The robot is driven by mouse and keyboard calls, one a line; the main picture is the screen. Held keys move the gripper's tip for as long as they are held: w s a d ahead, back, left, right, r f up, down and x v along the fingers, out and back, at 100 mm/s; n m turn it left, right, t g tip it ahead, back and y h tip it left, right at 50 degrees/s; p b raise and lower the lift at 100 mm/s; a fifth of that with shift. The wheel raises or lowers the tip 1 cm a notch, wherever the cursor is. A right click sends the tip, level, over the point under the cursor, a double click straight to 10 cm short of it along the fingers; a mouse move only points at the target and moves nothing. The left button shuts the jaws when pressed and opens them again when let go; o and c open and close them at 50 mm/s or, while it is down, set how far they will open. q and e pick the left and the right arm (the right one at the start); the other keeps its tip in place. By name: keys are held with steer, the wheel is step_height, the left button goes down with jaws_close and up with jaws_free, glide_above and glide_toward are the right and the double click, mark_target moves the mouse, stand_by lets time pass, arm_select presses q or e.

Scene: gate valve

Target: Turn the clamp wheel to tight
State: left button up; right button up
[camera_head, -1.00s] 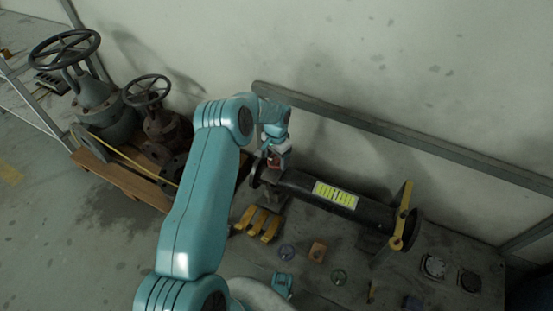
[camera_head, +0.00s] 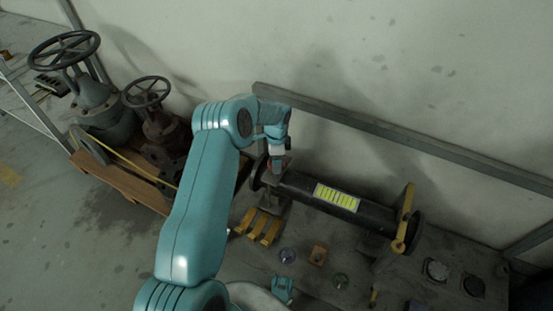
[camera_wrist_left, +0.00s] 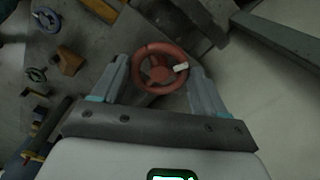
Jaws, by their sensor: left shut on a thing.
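The red clamp wheel (camera_wrist_left: 143,80) has spokes and a small white tab on its right side in the left wrist view. In the head view it is mostly hidden by my left gripper (camera_head: 279,160), at the left end of a black pipe (camera_head: 310,188). In the left wrist view my left gripper (camera_wrist_left: 158,72) has one finger on each side of the wheel, shut on its rim.
A yellow lever (camera_head: 403,220) stands at the pipe's right end. An orange block (camera_head: 319,255), a purple wheel (camera_head: 287,256) and yellow pieces (camera_head: 264,229) lie on the bench in front. A grey rail (camera_head: 410,145) runs behind. Large valves (camera_head: 98,105) stand at left.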

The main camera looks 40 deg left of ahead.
arm_select(q)
steer(key=shift+w, duration=0.1)
stand_by(0.3)
steer(key=o, duration=1.1)
steer(key=shift+c, duration=0.2)
steer(key=shift+r, duration=0.1)
step_height(320, 180, up, 16)
steer(key=p, duration=0.5)
steer(key=shift+r, duration=0.1)
